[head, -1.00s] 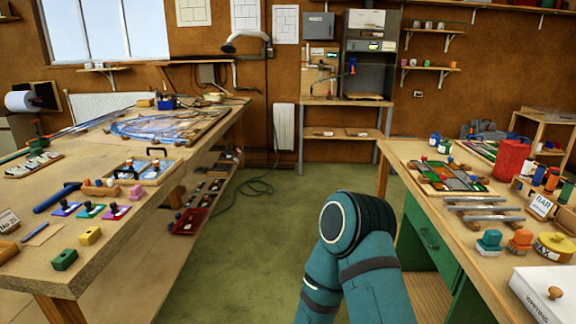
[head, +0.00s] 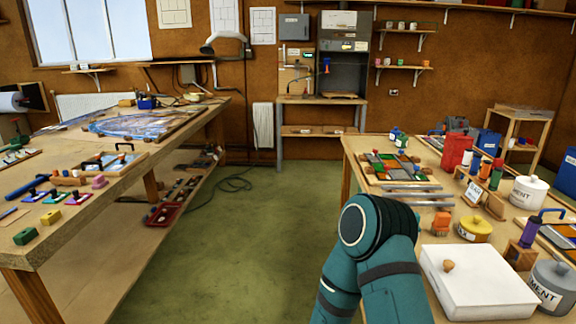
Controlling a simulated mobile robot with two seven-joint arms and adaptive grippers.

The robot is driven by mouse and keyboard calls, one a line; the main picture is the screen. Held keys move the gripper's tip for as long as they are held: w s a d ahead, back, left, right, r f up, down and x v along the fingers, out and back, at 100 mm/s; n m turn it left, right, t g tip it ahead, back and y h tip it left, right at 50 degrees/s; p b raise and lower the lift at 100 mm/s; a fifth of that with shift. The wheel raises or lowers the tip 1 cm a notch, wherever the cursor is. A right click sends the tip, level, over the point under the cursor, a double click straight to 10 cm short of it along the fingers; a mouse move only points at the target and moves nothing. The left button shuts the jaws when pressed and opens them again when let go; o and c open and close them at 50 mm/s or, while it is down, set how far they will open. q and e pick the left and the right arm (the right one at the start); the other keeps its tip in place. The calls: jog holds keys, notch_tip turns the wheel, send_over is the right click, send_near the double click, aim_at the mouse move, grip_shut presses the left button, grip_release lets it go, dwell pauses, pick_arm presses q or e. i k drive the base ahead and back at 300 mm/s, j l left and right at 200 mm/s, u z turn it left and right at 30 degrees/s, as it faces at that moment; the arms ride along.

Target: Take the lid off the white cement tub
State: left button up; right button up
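The white cement tub (head: 527,193) stands on the right bench, near the right edge of the head view. Its lid (head: 531,181) is on top, with a small knob, and part of its "CEMENT" lettering shows. A grey tub (head: 553,285) with similar lettering stands nearer, at the lower right. A teal arm link of mine rises at the bottom centre. Neither of my grippers is in view.
A white box (head: 480,290) with a wooden knob, a yellow tin (head: 474,229) and a purple bottle (head: 529,233) stand in front of the white tub. A red container (head: 456,150) is behind it. Green floor (head: 240,245) lies clear between the benches.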

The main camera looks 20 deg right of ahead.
aim_at(532, 182)
jog(key=k+l+z, duration=0.1)
jog(key=l, duration=0.25)
jog(key=k+l, duration=0.2)
jog(key=l, duration=0.15)
jog(key=k+l+z, duration=0.15)
jog(key=l, duration=0.25)
jog(key=k+l+z, duration=0.1)
jog(key=l, duration=0.25)
jog(key=k+l, duration=0.15)
jog(key=l, duration=0.25)
jog(key=l+z, duration=0.25)
jog(key=l, duration=1.2)
jog(key=l+z, duration=0.25)
jog(key=l, duration=1.15)
jog(key=z, duration=0.3)
jog(key=l+z, duration=0.25)
jog(key=i+l+z, duration=0.1)
jog(key=l+z, duration=0.15)
jog(key=i+l+z, duration=0.1)
jog(key=l, duration=0.2)
jog(key=i+l+z, duration=0.1)
jog(key=l, duration=0.25)
jog(key=i+l, duration=0.25)
jog(key=k+l+z, duration=0.05)
